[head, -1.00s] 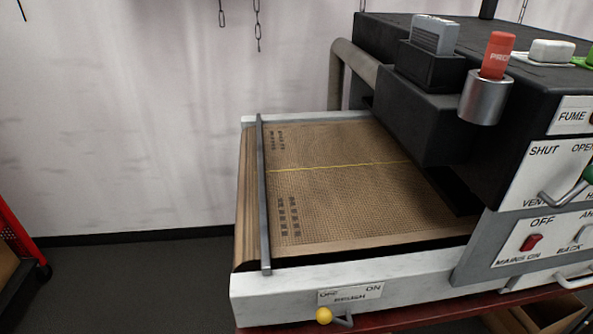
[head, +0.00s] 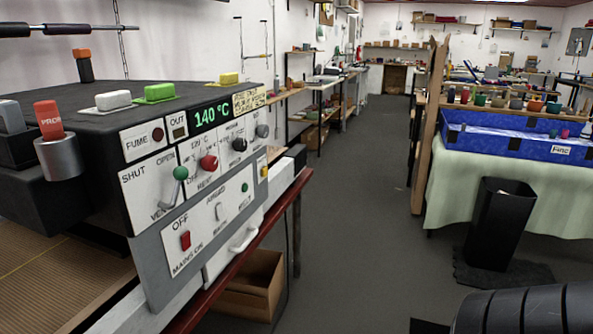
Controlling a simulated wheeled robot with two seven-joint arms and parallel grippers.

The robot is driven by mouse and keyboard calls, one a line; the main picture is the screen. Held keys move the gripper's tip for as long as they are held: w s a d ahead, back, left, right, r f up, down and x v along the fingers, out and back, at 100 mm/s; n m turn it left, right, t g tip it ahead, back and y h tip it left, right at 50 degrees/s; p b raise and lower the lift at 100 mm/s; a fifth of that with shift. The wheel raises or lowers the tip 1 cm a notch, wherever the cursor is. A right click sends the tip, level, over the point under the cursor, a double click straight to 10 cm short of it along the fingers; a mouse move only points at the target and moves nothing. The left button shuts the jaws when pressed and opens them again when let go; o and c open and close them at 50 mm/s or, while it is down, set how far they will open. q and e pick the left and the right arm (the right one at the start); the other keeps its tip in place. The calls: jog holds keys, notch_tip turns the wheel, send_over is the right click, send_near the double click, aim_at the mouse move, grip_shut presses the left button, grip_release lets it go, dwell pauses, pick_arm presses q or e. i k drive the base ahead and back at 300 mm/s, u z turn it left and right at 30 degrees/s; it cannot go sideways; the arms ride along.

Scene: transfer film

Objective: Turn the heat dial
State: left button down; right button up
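The control panel (head: 150,210) is on the dark machine at the left of the head view. It carries a red round dial (head: 208,162), which looks like the heat dial; its small lettering is hard to read. A black knob (head: 239,144) and a grey knob (head: 262,131) sit to its right. A green-tipped vent lever (head: 180,174) is to its left. The green display (head: 211,115) above reads 140 °C. Neither gripper is in view.
A red mains switch (head: 185,240) and a white handle (head: 244,240) are lower on the machine. A cardboard box (head: 252,290) lies below the bench. Open grey floor (head: 365,200) runs to the right, with a black bin (head: 496,222) and a cloth-covered table (head: 470,185) beyond.

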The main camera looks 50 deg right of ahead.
aim_at(209, 162)
jog(key=u, duration=1.6)
jog(key=k, duration=0.1)
jog(key=z, duration=2.35)
jog(key=i, duration=0.7)
jog(key=u, duration=0.7)
